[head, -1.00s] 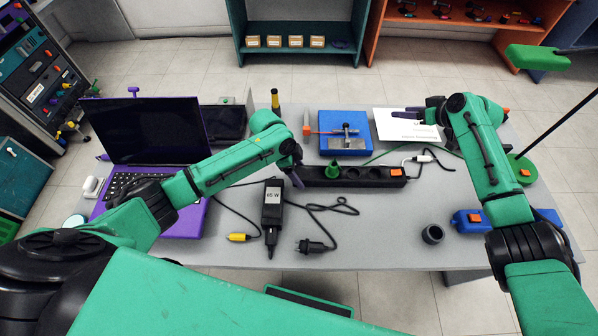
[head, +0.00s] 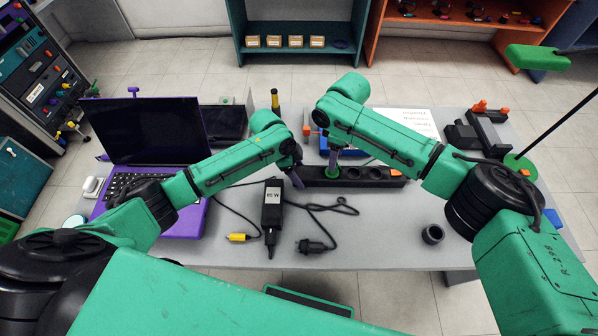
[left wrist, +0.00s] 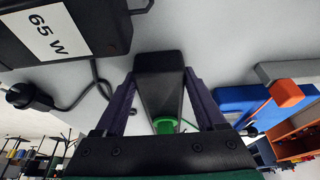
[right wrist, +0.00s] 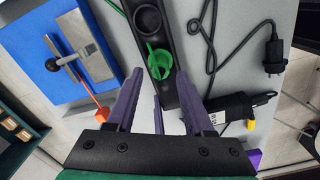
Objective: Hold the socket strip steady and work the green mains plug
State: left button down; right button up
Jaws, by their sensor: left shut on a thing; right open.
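The black socket strip (head: 372,180) lies across the table. The green mains plug (head: 331,174) is at its left part, and the right wrist view shows it (right wrist: 159,62) seated at a socket beside empty round sockets. My left gripper (head: 297,178) is shut on the strip's left end; the left wrist view shows a finger on each side of the strip (left wrist: 160,98). My right gripper (right wrist: 174,74) is open above the strip, its fingers spread either side of the green plug and apart from it. In the head view, my right arm partly hides the strip and plug.
A 65 W power brick (head: 272,207) with a loose black plug (head: 312,246) lies in front of the strip. A purple laptop (head: 150,140) is left. A blue block (right wrist: 60,60) with a metal clamp stands behind. A black ring (head: 432,235) sits front right.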

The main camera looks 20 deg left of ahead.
jog(key=shift+f, duration=1.6)
grip_shut()
jog(key=shift+r, duration=0.35)
pick_arm(q)
jog(key=shift+f, duration=0.1)
pick_arm(e)
jog(key=shift+r, duration=2.45)
